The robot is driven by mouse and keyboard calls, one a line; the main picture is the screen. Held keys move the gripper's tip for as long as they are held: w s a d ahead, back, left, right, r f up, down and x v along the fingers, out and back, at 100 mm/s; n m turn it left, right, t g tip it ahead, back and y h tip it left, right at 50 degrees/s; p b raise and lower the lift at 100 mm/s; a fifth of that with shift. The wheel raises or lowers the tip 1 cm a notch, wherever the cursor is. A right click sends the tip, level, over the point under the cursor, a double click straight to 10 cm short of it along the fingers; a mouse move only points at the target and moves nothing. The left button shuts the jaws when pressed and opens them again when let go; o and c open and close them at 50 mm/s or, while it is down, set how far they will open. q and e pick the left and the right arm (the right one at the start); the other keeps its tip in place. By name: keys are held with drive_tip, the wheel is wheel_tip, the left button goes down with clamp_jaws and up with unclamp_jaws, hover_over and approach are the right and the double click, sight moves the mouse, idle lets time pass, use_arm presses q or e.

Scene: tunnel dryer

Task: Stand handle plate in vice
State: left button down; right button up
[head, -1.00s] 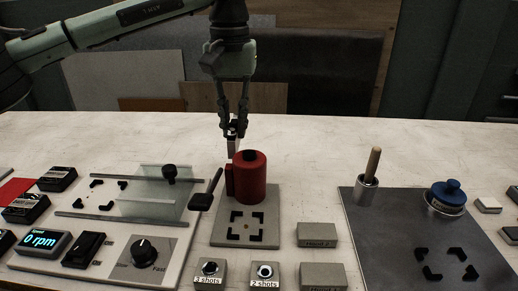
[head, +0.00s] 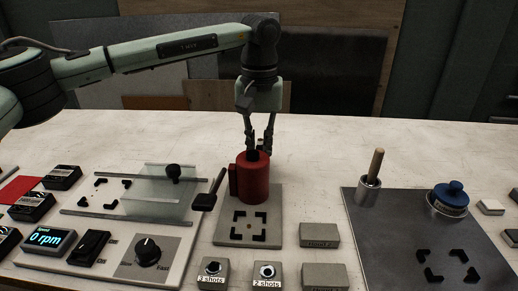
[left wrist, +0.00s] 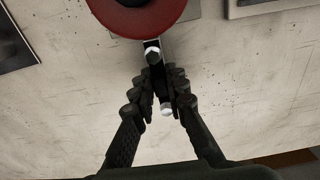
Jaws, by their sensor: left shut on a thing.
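My left gripper (head: 259,145) points down directly behind the red cylinder (head: 254,178) in the head view; the cylinder's top hides the fingertips. In the left wrist view the gripper (left wrist: 162,88) is shut on a narrow dark piece with pale metal ends (left wrist: 152,55), which I take to be the handle plate. Its far end reaches close to the rim of the red cylinder (left wrist: 137,14); I cannot tell whether they touch. The cylinder stands on a grey base plate (head: 230,234) with black corner marks. I cannot identify the vice for certain. My right gripper is not in view.
A black lever (head: 210,190) stands left of the cylinder, beside a clear sliding panel (head: 165,195). Grey blocks (head: 319,235) lie in front. A steel plate (head: 400,225) at right carries a cup with a wooden stick (head: 375,165) and a blue-topped pot (head: 449,193). The bench behind is clear.

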use_arm(q)
drive_tip(key=c, duration=1.5)
unclamp_jaws()
drive_tip(key=shift+f, duration=0.1)
drive_tip(key=shift+c, duration=0.2)
